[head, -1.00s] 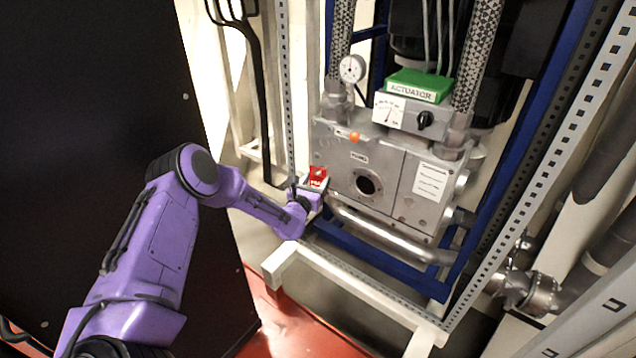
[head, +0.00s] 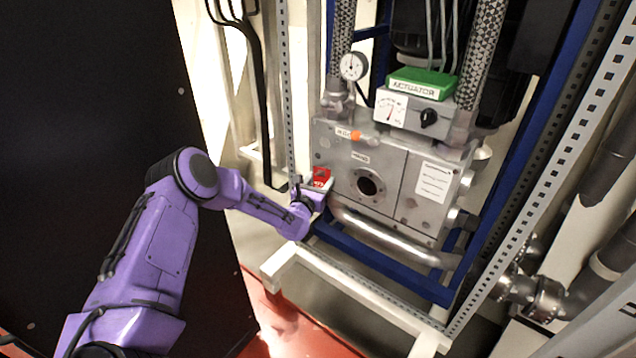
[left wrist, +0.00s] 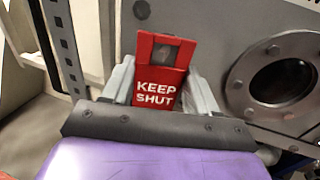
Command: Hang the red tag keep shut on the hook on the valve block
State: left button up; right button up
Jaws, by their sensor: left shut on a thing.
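The red tag (left wrist: 160,88) reads KEEP SHUT and stands upright between the fingers of my left gripper (left wrist: 163,92) in the left wrist view. It has a window-like opening near its top, through which a grey round shape shows. In the head view the tag (head: 321,175) is small, at the lower left front of the grey valve block (head: 390,190). My left gripper (head: 319,186) is shut on the tag's lower part. I cannot make out the hook; the tag may hide it. I cannot tell whether the tag touches the block. My right gripper is not in view.
The block's round port (head: 368,184) lies right of the tag. A silver pipe (head: 390,235) runs below the block. A perforated upright (head: 287,90) stands close on the left. A green ACTUATOR box (head: 420,84) and a gauge (head: 353,67) sit above.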

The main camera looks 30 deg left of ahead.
pick_arm(q)
jog(key=shift+r, duration=0.1)
jog(key=o, duration=1.2)
